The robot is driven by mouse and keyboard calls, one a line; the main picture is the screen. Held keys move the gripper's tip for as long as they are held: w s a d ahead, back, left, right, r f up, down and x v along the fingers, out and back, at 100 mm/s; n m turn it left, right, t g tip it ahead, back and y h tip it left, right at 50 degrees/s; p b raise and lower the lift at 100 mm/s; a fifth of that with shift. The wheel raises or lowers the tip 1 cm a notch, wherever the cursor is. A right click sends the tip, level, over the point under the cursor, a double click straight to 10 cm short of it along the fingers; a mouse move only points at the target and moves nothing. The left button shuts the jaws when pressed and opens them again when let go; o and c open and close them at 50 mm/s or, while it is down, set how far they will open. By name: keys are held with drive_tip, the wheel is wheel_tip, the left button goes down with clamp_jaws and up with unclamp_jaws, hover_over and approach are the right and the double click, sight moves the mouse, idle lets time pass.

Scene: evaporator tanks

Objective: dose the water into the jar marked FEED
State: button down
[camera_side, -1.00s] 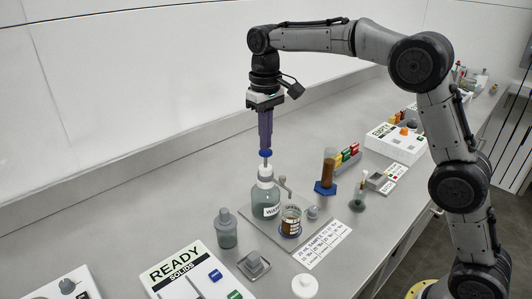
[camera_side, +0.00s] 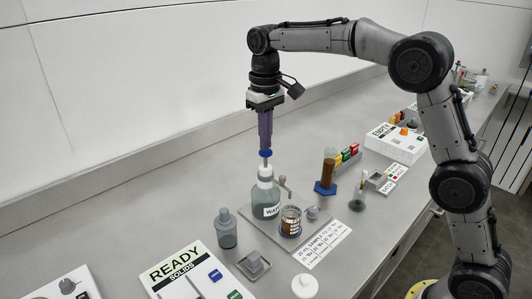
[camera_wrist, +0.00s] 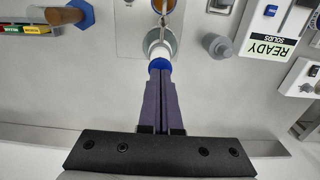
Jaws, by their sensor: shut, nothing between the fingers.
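The water bottle (camera_side: 265,193), labelled WATER in part, stands upright on a grey plate. It has a white neck, a thin stem with a blue knob (camera_side: 265,153) on top, and a side spout. My gripper (camera_side: 265,146) is shut and empty, pointing straight down, its purple fingertips at the blue knob. The wrist view also shows the fingertips (camera_wrist: 160,72) at the knob (camera_wrist: 159,65); exact contact is hard to see. A clear jar (camera_side: 291,222) with brown contents stands beside the bottle, near the spout; its marking is too small to read.
A grey stoppered bottle (camera_side: 227,230) and a READY SOLIDS board (camera_side: 180,268) are at front left. A brown-filled cylinder on a blue foot (camera_side: 325,189) stands to the right, before coloured blocks. A printed card (camera_side: 325,245) lies by the plate.

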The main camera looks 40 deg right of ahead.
drive_tip(key=shift+f, duration=1.85)
drive_tip(key=shift+r, duration=2.3)
drive_tip(key=shift+f, duration=2.3)
drive_tip(key=shift+r, duration=2.3)
